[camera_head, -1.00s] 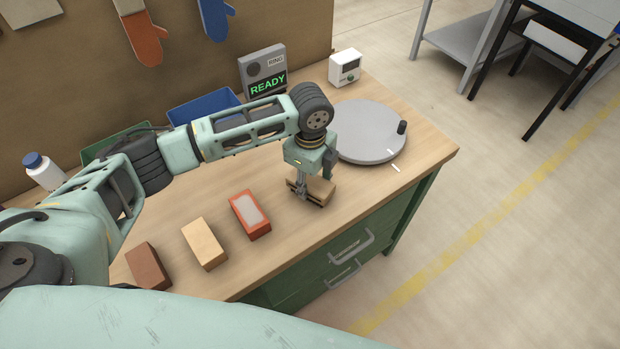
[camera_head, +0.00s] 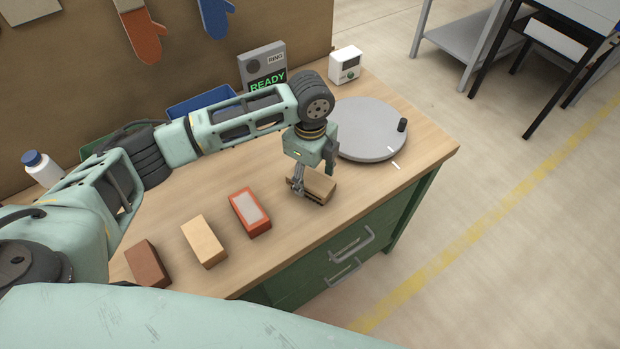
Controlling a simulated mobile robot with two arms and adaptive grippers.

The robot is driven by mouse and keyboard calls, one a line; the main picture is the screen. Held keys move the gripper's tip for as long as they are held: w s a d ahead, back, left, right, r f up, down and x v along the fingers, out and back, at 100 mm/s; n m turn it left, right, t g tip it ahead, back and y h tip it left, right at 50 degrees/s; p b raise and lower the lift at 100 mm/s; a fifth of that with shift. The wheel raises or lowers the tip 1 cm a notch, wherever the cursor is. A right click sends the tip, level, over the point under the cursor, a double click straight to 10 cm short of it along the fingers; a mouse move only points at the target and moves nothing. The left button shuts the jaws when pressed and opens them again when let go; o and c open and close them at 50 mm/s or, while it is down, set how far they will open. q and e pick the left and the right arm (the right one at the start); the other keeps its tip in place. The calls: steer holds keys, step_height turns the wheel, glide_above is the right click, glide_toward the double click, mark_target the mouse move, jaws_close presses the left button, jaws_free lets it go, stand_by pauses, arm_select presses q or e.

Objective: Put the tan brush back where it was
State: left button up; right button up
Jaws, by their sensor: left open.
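The tan brush (camera_head: 320,187) looks like a small block with a darker underside. It is at the front right part of the wooden bench top, to the right of the red-framed brick. My left gripper (camera_head: 314,180) is open, just above and around the brush from behind. Its near finger hangs at the brush's left end and partly covers it; the other finger shows behind its right end. I cannot tell whether a finger still touches it. My right gripper is not in view.
A red brick with a pale face (camera_head: 249,212), a pale tan brick (camera_head: 204,242) and a brown brick (camera_head: 148,265) stand in a row to the left. A grey turntable (camera_head: 366,135) is behind right. A READY sign (camera_head: 263,70) and a blue bin (camera_head: 204,104) stand at the back.

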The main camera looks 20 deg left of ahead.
mark_target(310, 179)
arm_select(q)
step_height(310, 179, up, 10)
steer(key=b, duration=0.1)
steer(key=shift+r+b, duration=0.15)
steer(key=shift+b, duration=0.2)
